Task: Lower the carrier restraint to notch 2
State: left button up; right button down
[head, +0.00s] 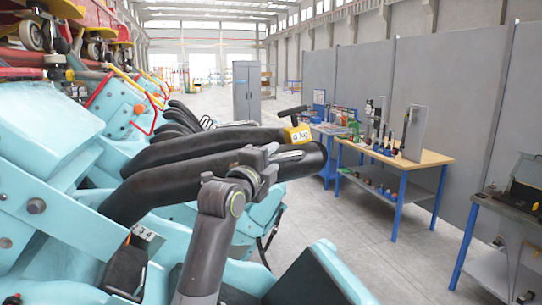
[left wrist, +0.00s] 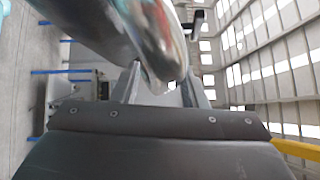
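Black padded restraint arms curve out from the teal coaster seats in the head view. The nearest restraint (head: 160,190) extends right, with its rounded end (head: 313,160) beyond my left wrist. A yellow "0 kg" readout (head: 298,134) with a black handle sits above that end. My left arm crosses in front of the restraint, and its fingertips are hidden in the head view. In the left wrist view, my left gripper (left wrist: 163,88) has its two fingers spread apart, with a large glossy dark rounded surface (left wrist: 150,35) close by; contact cannot be told. My right gripper is out of view.
A small white number plate (head: 145,232) is on the teal seat frame. A workbench (head: 425,158) with tools stands right, against grey partitions, and a darker bench (head: 500,208) stands nearer. A grey cabinet (head: 246,92) is behind. The aisle floor between is clear.

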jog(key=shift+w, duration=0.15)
pick_arm(q)
grip_shut()
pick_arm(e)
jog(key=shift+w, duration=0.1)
pick_arm(q)
jog(key=shift+f, duration=0.1)
